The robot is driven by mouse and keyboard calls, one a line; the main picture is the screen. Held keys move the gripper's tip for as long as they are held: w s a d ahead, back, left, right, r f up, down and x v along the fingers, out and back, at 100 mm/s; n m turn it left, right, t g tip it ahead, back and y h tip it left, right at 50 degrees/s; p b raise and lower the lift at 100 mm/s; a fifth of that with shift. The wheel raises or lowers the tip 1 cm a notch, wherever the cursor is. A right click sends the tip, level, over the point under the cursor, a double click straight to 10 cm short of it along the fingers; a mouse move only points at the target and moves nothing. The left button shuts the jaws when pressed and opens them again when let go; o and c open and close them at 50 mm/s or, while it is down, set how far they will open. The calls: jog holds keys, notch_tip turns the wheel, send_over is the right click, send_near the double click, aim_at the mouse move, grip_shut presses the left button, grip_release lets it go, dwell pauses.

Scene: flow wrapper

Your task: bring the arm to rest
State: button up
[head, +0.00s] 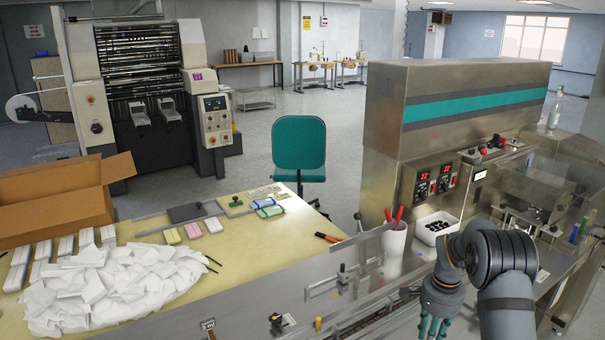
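My gripper (434,325) hangs at the lower right of the head view, in front of the steel flow wrapper (460,110). Its teal fingers point down, and their tips are close to the bottom edge of the picture. I see no object between the fingers, but how far apart they stand is not clear. My grey arm is bent, with its dark joint right of the gripper. The arm covers part of the wrapper's front.
A white bin of dark pieces (437,228) and a white cup with red-handled tools (394,241) stand just behind my arm. A steel infeed rail (340,281) runs at left. The yellow table (240,242) carries a white wrapper heap (108,285) and an open carton (60,197).

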dwell(0.4)
notch_tip(320, 180, up, 12)
jog(key=f, duration=0.1)
notch_tip(320, 180, down, 12)
jog(key=shift+s+r, duration=0.1)
jog(key=shift+r, duration=0.15)
notch_tip(320, 180, up, 8)
jog(key=p, duration=0.5)
jog(key=shift+f+p, duration=0.25)
jog(key=shift+p, duration=0.05)
jog(key=s+a+r+n+b, duration=0.3)
jog(key=s+a+r+n, duration=0.6)
jog(key=s+a, duration=0.4)
jog(key=shift+s+a+r, duration=0.4)
jog(key=shift+a+r, duration=0.05)
jog(key=shift+r, duration=0.2)
